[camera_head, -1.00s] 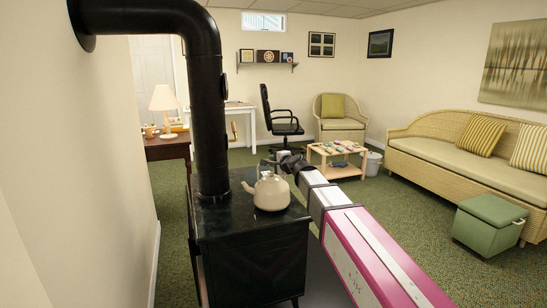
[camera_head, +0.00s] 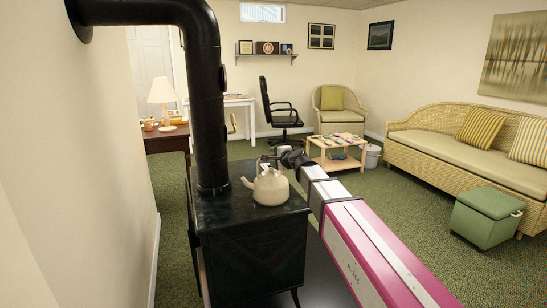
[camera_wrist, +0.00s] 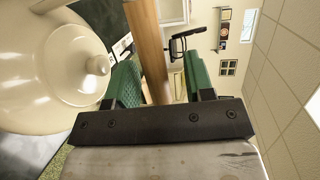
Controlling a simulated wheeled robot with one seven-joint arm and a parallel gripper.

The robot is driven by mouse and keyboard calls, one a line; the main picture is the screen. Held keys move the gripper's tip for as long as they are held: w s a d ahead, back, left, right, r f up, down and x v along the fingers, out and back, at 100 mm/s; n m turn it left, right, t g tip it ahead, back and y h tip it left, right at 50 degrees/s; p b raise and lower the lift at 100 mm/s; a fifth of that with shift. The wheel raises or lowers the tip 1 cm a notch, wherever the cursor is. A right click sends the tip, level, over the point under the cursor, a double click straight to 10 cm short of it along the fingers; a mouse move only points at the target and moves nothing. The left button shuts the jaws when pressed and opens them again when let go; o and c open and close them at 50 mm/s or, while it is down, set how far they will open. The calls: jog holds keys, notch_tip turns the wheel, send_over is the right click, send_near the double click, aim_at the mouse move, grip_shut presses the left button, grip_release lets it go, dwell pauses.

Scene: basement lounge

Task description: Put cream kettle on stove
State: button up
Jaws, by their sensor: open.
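The cream kettle (camera_head: 271,188) is upright on the black top of the stove (camera_head: 225,207), right of the stovepipe, with its spout to the left. It appears to rest on the surface. My gripper (camera_head: 281,157) is at the kettle's top, reaching in from the right. In the wrist view, the kettle's pale body and lid knob (camera_wrist: 97,65) fill the left side. The green fingers of my gripper (camera_wrist: 160,85) are apart, with a wooden bar, seemingly the kettle's handle, between them. The far side of the kettle is hidden.
A black stovepipe (camera_head: 209,110) rises close left of the kettle. A low wooden table (camera_head: 335,158) stands behind my arm. A sofa (camera_head: 450,150) and a green ottoman (camera_head: 487,216) are at the right. The stove top's front left is clear.

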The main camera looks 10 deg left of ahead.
jog(key=v, duration=1.1)
jog(key=s+d+f+n+g+h, duration=0.3)
jog(key=d+f, duration=0.5)
jog(key=f, duration=0.2)
jog(key=s+d+f+n+g+h, duration=0.25)
jog(key=d+f, duration=0.45)
jog(key=f, duration=0.4)
jog(key=s+d+f+n+g+h, duration=0.2)
jog(key=s+d+f, duration=0.4)
jog(key=d, duration=0.3)
jog(key=s+d+f+n+g+h, duration=0.2)
jog(key=s+d+f+g+h, duration=0.1)
jog(key=s+d+f, duration=0.4)
jog(key=d+f, duration=0.1)
jog(key=d, duration=0.1)
jog(key=shift+d+g+h, duration=0.35)
jog(key=shift+d, duration=0.05)
jog(key=shift+a, duration=0.15)
